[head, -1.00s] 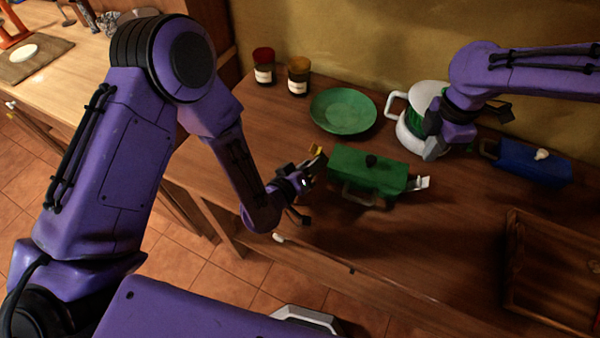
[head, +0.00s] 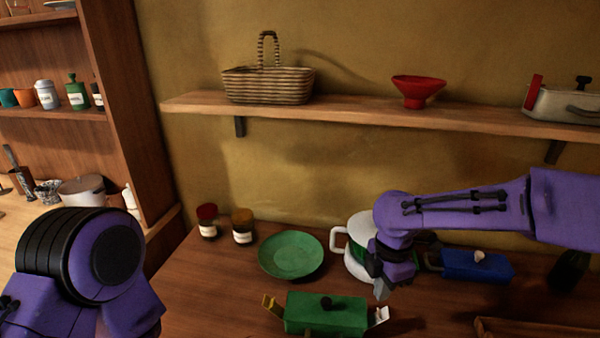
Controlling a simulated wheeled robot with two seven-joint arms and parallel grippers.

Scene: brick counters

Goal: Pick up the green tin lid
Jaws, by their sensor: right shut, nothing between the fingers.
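The green tin (head: 310,322) sits near the bottom edge of the head view, with a metal clip at each end. Its green lid (head: 350,303) is on top and has a dark knob (head: 326,303). My right gripper (head: 381,290) is shut and empty, pointing down. In the picture it is just behind the tin's right end and in front of the white pot (head: 358,266); its exact height is unclear. My left gripper is out of view; only my left arm's upper part shows at the lower left.
A green plate (head: 290,255) lies behind the tin, with two jars (head: 243,228) at the back left. A blue tin (head: 478,266) is at the right, and a wooden tray (head: 485,324) at the lower right. A wall shelf (head: 350,113) holds a basket (head: 268,85) and a red bowl (head: 417,92).

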